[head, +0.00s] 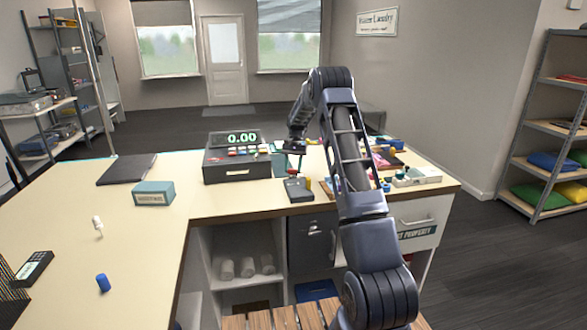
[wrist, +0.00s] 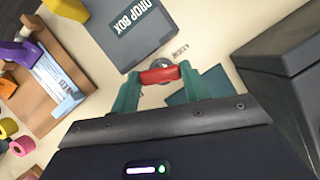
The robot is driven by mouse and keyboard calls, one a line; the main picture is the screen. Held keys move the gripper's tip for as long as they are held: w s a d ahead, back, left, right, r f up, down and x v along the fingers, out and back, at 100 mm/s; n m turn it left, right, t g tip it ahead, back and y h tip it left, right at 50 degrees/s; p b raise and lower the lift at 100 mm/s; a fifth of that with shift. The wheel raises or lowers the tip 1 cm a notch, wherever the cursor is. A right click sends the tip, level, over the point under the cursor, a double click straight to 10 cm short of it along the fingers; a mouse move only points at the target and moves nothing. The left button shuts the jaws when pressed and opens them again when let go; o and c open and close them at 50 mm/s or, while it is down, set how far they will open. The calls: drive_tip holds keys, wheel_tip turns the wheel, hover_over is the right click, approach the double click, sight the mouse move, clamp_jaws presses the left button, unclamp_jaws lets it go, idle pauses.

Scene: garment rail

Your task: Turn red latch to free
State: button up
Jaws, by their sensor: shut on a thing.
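The red latch (wrist: 160,75) is a short red bar beside a round grey metal part (wrist: 161,63), near the edge of a grey box marked DROP BOX (wrist: 133,30). In the wrist view the green fingers of my gripper (wrist: 161,79) are closed on the two ends of the latch. A small label (wrist: 180,50) lies just right of the round part; its text is too small to read.
A dark grey body (wrist: 285,60) stands close on the right in the wrist view. A wooden tray (wrist: 38,112) with tags and coloured spools (wrist: 22,146) are at left. In the head view a teal box (head: 153,193) stands on the counter; its left part is mostly clear.

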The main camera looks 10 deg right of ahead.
drive_tip(key=shift+a+n+h, duration=0.15)
drive_tip(key=shift+n+h, duration=0.75)
drive_tip(key=shift+n, duration=1.3)
drive_tip(key=o, duration=1)
drive_tip(key=v, duration=1)
drive_tip(key=shift+w+r, duration=0.3)
drive_tip(key=shift+r, duration=0.05)
